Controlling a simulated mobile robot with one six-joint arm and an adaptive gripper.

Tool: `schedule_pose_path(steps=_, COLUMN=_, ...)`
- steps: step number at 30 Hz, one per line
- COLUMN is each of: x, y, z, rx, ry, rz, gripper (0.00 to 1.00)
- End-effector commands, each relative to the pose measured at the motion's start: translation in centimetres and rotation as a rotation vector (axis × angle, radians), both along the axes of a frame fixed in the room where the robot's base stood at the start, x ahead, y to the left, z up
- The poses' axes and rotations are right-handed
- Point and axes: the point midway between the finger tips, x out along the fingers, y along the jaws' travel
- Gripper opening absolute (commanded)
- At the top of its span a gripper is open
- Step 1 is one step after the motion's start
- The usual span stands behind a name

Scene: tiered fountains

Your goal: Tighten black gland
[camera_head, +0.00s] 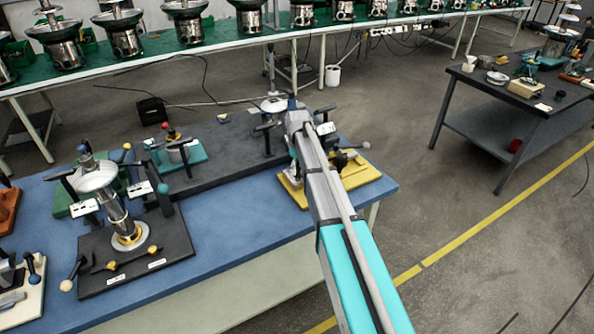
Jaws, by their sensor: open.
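My arm reaches from the bottom right to the blue table's far right part. My gripper (297,120) is at its far end, above the left side of a yellow board (366,174). Its fingers are small and mostly hidden by my arm, and I see nothing held in them. A dark fitting (344,159) stands on the yellow board just right of my arm. I cannot tell whether it is the black gland. No other part can be clearly made out as the gland.
The blue table (240,215) also bears a black board (174,254) with a tiered metal fountain (116,205), and a teal board (190,158). A green bench (235,38) with several fountains runs behind. A dark table (527,102) stands at right.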

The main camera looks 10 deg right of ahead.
Motion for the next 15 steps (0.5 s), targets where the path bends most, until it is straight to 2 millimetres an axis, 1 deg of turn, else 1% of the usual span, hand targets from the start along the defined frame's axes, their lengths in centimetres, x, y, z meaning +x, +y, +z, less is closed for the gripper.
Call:
schedule_pose_path(steps=11, x=0.00, y=-0.04, z=-0.18, rx=0.000, ry=0.000, rz=0.000, gripper=0.71)
schedule_pose_path(steps=12, x=0.00, y=-0.03, z=-0.18, rx=0.000, ry=0.000, rz=0.000, gripper=0.70)
schedule_pose_path(steps=14, x=0.00, y=-0.04, z=-0.18, rx=0.000, ry=0.000, rz=0.000, gripper=0.58)
schedule_pose_path(steps=15, x=0.00, y=-0.04, z=-0.18, rx=0.000, ry=0.000, rz=0.000, gripper=0.51)
